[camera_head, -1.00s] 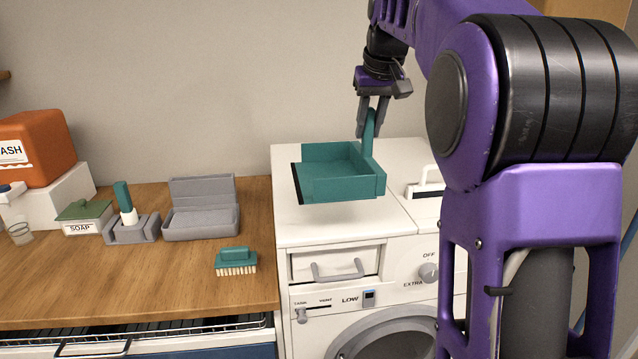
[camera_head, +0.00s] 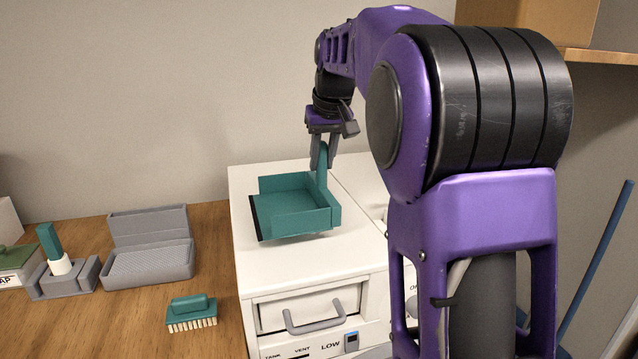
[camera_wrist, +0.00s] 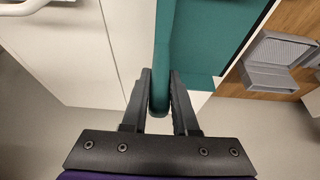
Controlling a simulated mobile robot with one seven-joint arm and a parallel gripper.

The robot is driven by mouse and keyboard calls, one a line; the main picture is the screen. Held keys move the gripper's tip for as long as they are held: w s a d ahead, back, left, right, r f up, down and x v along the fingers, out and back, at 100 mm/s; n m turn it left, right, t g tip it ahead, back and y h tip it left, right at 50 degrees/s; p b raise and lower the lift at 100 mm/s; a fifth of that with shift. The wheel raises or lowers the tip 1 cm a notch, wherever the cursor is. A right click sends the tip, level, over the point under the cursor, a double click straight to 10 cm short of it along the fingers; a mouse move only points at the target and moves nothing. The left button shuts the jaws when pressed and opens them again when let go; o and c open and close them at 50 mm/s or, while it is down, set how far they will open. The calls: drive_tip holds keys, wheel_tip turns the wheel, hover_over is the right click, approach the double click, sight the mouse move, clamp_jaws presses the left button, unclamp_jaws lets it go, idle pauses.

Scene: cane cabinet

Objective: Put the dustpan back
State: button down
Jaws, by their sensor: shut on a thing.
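The teal dustpan (camera_head: 297,212) has a shallow square pan with a dark front lip and an upright handle. My gripper (camera_head: 323,152) is shut on the handle from above. The pan is over the white washer top, and it appears to hang slightly above it. In the wrist view the handle stands between the two fingers of my gripper (camera_wrist: 160,100), with part of the dustpan (camera_wrist: 215,35) behind it. A grey two-part holder (camera_head: 150,250) with a ribbed tray and raised back stands on the wooden counter, empty. It also shows in the wrist view (camera_wrist: 272,72).
The white washer (camera_head: 350,255) adjoins the wooden counter (camera_head: 120,325). A teal brush (camera_head: 192,311) lies near the counter's front right. A brush in a grey stand (camera_head: 62,272) and a soap box (camera_head: 15,265) are at the left. A blue pole (camera_head: 600,255) leans at right.

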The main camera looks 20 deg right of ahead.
drive_tip(key=shift+f+b, duration=0.35)
drive_tip(key=shift+f, duration=1.55)
drive_tip(key=c, duration=0.7)
unclamp_jaws()
drive_tip(key=p+v, duration=0.2)
drive_tip(key=v, duration=1)
